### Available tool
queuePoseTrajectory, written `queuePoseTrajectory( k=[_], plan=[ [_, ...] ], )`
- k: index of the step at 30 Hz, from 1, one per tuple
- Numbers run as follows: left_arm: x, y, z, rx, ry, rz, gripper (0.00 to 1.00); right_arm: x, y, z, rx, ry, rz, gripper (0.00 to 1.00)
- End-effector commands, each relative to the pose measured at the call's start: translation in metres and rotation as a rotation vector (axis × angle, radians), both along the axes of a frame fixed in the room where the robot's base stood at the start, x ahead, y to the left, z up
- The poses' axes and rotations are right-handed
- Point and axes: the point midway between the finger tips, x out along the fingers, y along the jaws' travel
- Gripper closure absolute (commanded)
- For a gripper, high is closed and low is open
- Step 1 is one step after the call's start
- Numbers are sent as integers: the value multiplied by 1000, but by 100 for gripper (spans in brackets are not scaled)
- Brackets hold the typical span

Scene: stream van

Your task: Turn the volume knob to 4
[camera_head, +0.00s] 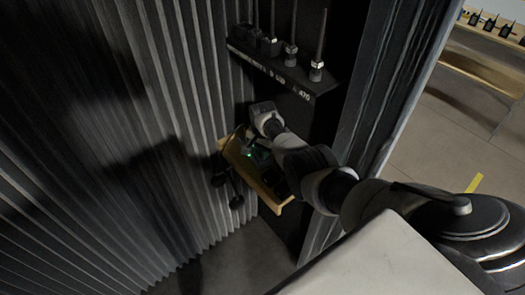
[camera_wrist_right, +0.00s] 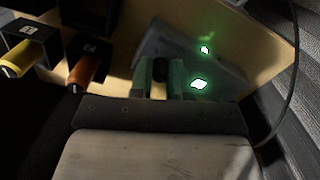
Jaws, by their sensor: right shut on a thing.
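The volume knob (camera_wrist_right: 160,68) is a small dark cylinder on a grey box (camera_wrist_right: 215,68) with two glowing green lights. In the right wrist view my right gripper (camera_wrist_right: 160,75) has its two fingers on either side of the knob, shut on it. In the head view my right gripper (camera_head: 262,140) reaches down to the wooden shelf (camera_head: 274,202), and the green glow shows beside it. The knob is hidden by the gripper in the head view. The knob's number marks cannot be read. My left gripper is not in view.
Yellow (camera_wrist_right: 16,62) and orange (camera_wrist_right: 84,70) handled items stand left of the box. A dark cable (camera_wrist_right: 293,90) runs down on the right. A black shelf (camera_head: 275,68) with several antenna devices is above my arm. Corrugated wall (camera_head: 120,130) borders the left.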

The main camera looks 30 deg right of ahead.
Motion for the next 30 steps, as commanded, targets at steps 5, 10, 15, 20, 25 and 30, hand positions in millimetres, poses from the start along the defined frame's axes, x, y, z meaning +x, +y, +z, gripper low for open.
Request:
queuePoseTrajectory(
  k=[5, 10, 15, 20, 25, 30],
  plan=[
    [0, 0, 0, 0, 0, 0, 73, 0, 0, 0, -1, -1, 1, 100],
    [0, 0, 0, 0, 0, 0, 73, 0, 0, 0, -1, -1, 1, 100],
    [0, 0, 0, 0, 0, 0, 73, 0, 0, 0, -1, -1, 1, 100],
    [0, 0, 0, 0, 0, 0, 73, 0, 0, 0, -1, 0, 1, 100],
    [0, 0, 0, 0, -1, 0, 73, 0, 0, 0, -1, 0, 1, 77],
    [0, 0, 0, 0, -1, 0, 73, 0, 0, 0, 0, 0, 1, 57]
  ],
)
